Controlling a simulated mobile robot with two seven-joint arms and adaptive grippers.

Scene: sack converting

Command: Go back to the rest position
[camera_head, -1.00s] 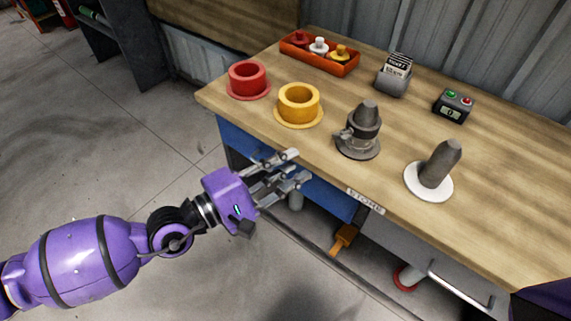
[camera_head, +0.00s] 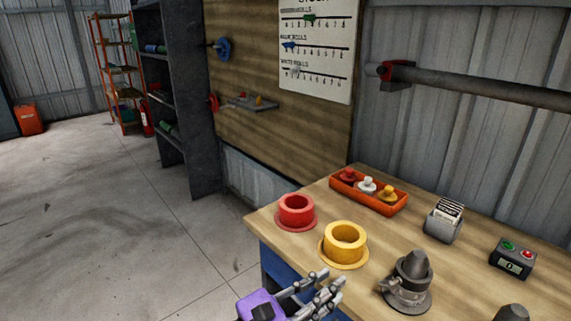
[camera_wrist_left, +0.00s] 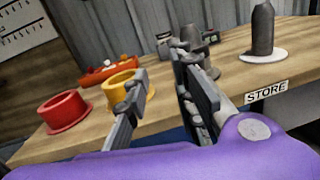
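My left gripper (camera_head: 318,296) is at the bottom of the head view, in front of the workbench's near edge. Its fingers are apart with nothing between them, as the left wrist view (camera_wrist_left: 158,100) also shows. The workbench (camera_head: 300,262) has a wooden top. A red ring on a flange (camera_head: 296,212) and a yellow ring on a flange (camera_head: 344,244) stand near its left end. A grey cone-topped fixture with a clamp (camera_head: 412,282) stands right of the yellow ring. My right gripper is not in view.
An orange tray (camera_head: 384,204) with small knobbed pieces, a card holder (camera_head: 443,222) and a button box (camera_head: 513,258) stand farther back on the bench. In the left wrist view a grey post (camera_wrist_left: 263,30) stands on a white disc. Open floor (camera_head: 110,220) lies to the left.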

